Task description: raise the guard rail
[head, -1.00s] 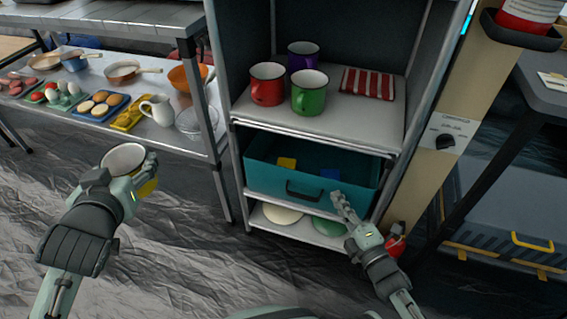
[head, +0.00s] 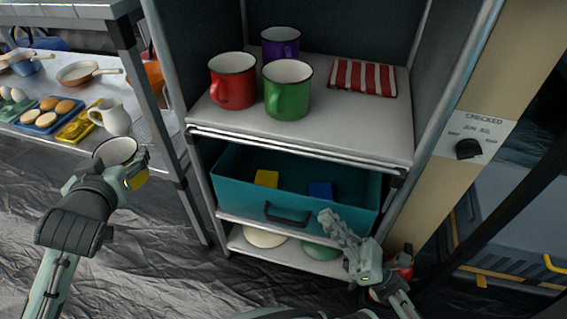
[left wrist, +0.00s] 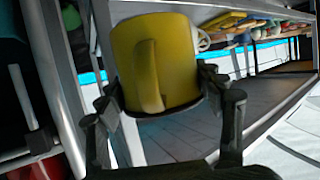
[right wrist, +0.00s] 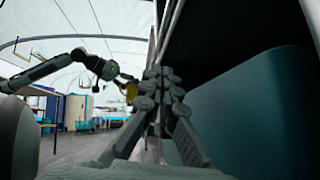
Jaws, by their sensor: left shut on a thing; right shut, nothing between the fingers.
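A thin pale rail (head: 290,149) runs along the front edge of the mug shelf, level with the shelf top; I take it for the guard rail, lying low. My left gripper (head: 125,160) is shut on a yellow mug (left wrist: 155,62), held upright left of the shelf unit; the mug also shows in the head view (head: 116,151). My right gripper (head: 327,218) is shut and empty, below the rail, in front of the teal drawer (head: 235,193) and right of its dark handle (head: 287,213). In the right wrist view its closed fingers (right wrist: 160,75) show beside the drawer's teal side.
Red (head: 233,88), green (head: 287,97) and purple (head: 280,43) mugs and a striped cloth (head: 363,78) stand on the shelf behind the rail. The drawer is open, with a yellow and a blue item inside. A side table (head: 60,140) with food stands left. A knob panel (head: 472,140) is at right.

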